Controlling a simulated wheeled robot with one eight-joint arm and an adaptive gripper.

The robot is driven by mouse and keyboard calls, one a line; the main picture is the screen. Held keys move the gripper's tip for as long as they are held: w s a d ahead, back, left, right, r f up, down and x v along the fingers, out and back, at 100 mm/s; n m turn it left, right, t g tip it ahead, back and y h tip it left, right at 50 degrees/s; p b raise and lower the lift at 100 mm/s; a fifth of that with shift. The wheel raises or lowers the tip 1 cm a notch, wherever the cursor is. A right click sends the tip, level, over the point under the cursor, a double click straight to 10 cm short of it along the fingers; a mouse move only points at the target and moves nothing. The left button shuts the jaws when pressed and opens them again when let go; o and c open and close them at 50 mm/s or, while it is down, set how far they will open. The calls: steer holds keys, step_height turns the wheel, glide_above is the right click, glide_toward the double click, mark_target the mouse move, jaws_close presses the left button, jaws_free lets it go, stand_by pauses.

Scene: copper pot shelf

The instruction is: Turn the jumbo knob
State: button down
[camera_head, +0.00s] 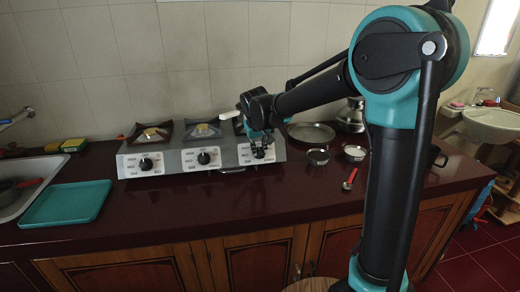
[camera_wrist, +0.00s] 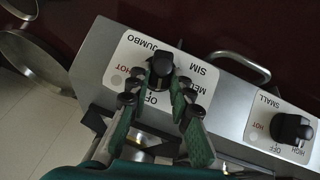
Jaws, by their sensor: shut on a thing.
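The jumbo knob (camera_wrist: 162,62) is a black knob on a white dial plate marked JUMBO, SIM, MED, OFF and HOT in the wrist view. It sits on the grey stove (camera_head: 215,172), at the right end of its row of knobs in the head view, largely hidden there by my gripper (camera_head: 261,147). In the wrist view, the green-padded fingers of my gripper (camera_wrist: 165,82) are closed on the jumbo knob, one finger on each side. Its exact pointer direction is hard to tell behind the fingers.
The small knob (camera_wrist: 292,128) and a metal handle (camera_wrist: 238,65) are beside it. Left on the counter are a teal tray (camera_head: 66,203) and a sink (camera_head: 28,178). To the right are a round pan (camera_head: 311,131), small bowls (camera_head: 355,153) and a red-handled spoon (camera_head: 350,178).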

steer(key=n+t+h, duration=0.1)
steer(key=n, duration=0.1)
steer(key=n+t+h, duration=0.1)
steer(key=n+h, duration=0.1)
steer(key=a+n+t+h, duration=0.1)
steer(key=n, duration=0.1)
steer(key=shift+s+f+n+t, duration=0.3)
steer(key=shift+s+f, duration=0.1)
steer(key=shift+a+h, duration=0.1)
steer(key=shift+h, duration=0.2)
stand_by(0.4)
steer(key=c, duration=1.4)
jaws_free()
steer(key=shift+o, duration=0.2)
steer(key=v, duration=1.2)
